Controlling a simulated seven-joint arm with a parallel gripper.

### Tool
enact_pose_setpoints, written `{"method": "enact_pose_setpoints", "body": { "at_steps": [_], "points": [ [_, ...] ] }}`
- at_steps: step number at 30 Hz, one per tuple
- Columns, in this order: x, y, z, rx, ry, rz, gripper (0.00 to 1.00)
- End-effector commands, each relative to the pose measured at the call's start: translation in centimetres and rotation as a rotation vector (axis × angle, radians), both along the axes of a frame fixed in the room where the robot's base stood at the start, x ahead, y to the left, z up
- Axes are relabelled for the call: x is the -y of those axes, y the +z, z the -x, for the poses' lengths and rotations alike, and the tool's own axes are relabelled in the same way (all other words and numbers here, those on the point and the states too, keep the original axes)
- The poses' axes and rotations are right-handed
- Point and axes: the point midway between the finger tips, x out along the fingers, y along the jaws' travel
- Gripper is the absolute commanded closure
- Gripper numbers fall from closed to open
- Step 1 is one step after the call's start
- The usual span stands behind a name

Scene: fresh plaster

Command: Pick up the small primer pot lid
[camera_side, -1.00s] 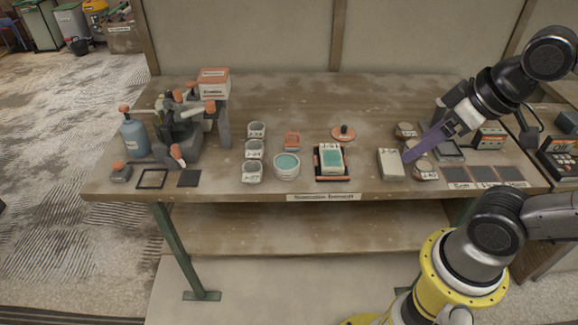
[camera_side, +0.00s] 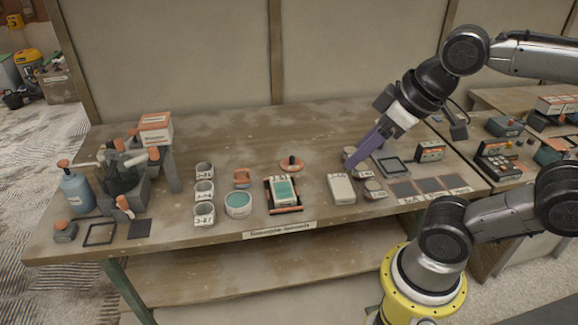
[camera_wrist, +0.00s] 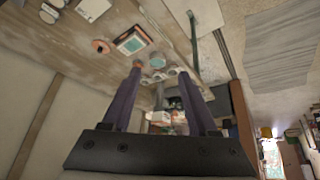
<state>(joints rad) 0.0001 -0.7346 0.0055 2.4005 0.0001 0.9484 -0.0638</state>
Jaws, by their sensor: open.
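An uncovered round pot with teal contents (camera_side: 238,205) stands left of the block. My gripper (camera_side: 358,163), with long purple fingers, is to the right of the lid, over the area behind the cream box, apart from the lid. In the wrist view the two fingers (camera_wrist: 159,70) are spread with nothing held between them.
A teal-topped block in an orange-edged holder (camera_side: 284,193) stands just in front of the lid. A cream box (camera_side: 341,188) and small round jars (camera_side: 375,189) are near my fingers. Several grey cups (camera_side: 204,190) stand left. The bench behind the lid is clear.

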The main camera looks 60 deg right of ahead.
Motion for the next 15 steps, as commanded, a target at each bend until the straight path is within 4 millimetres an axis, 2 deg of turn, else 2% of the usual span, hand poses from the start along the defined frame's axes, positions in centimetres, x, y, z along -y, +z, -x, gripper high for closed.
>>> {"method": "enact_pose_setpoints", "body": {
  "at_steps": [3,7,11,15],
  "points": [
    [0.4,3.0,-3.2,-0.008,0.012,0.019,0.41],
    [1.6,5.4,-7.7,-0.043,0.006,0.037,0.41],
    [3.5,6.4,-12.7,-0.094,-0.012,0.047,0.41],
    [6.2,6.0,-18.1,-0.155,-0.039,0.05,0.41]
  ]
}}
